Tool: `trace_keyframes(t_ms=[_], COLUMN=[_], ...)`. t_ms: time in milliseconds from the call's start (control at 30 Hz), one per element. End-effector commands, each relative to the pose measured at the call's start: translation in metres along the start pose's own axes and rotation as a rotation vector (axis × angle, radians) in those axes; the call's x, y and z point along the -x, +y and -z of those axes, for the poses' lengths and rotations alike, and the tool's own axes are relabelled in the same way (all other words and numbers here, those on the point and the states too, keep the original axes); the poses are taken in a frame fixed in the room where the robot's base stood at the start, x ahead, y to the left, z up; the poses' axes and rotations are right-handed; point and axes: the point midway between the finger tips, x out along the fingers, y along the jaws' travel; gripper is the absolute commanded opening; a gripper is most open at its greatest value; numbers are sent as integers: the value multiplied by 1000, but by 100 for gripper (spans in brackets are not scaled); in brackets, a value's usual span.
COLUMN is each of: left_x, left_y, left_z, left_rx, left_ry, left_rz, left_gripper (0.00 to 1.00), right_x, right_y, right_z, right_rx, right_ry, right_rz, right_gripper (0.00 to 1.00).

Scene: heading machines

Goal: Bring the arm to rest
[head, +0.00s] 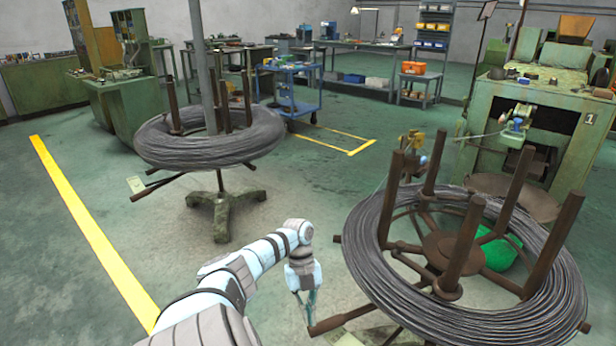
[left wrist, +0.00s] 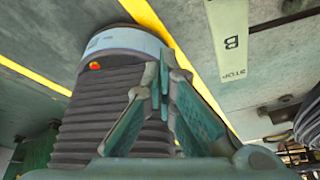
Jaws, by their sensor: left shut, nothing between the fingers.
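My left arm comes in from the lower left in the head view and bends down at the wrist. My left gripper (head: 310,308) hangs downward above the floor, just left of the near wire coil's spoke. In the left wrist view its fingers (left wrist: 165,75) meet at the tips, shut and empty. Behind them in that view is a grey ribbed body with a pale band and a red spot, which looks like part of my own body. My right arm and gripper are not in view.
A large wire coil (head: 365,262) on a brown post stand is close on the right. Another coil (head: 180,152) on a stand is farther back left. A green machine (head: 568,135) stands behind the near coil. A yellow floor line (head: 95,235) runs along the left, with clear floor around it.

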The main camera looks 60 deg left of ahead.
Motion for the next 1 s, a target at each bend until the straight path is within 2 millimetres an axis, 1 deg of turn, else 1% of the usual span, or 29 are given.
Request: trace_keyframes(t_ms=[433,467,533,567,667,700,767,800,867,900,967,1000], left_x=[-2,-6,-25,-40,-114,-150,-205,-239,-282,-307,-339,-358], left_y=[0,1,5,9,35,53,83,102,129,143,160,168], left_z=[0,-1,-7,-12,-29,-33,-33,-26,-8,10,41,65], left_rx=[7,22,114,184,529,695,935,1076,1249,1343,1462,1533], left_ry=[-1,-6,-35,-59,-190,-261,-369,-424,-470,-473,-441,-400], left_rz=[-1,-2,-6,-8,0,18,76,133,232,298,385,431], left_gripper=[0,0,0,0,0,0,0,0,0,0,0,0], right_x=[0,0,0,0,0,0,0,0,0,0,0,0], right_y=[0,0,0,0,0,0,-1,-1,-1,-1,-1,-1], right_z=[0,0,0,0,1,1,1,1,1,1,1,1], right_rx=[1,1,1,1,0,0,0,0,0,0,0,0], right_ry=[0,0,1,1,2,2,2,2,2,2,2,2], right_rz=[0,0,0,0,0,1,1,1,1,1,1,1], right_gripper=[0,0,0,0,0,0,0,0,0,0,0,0])
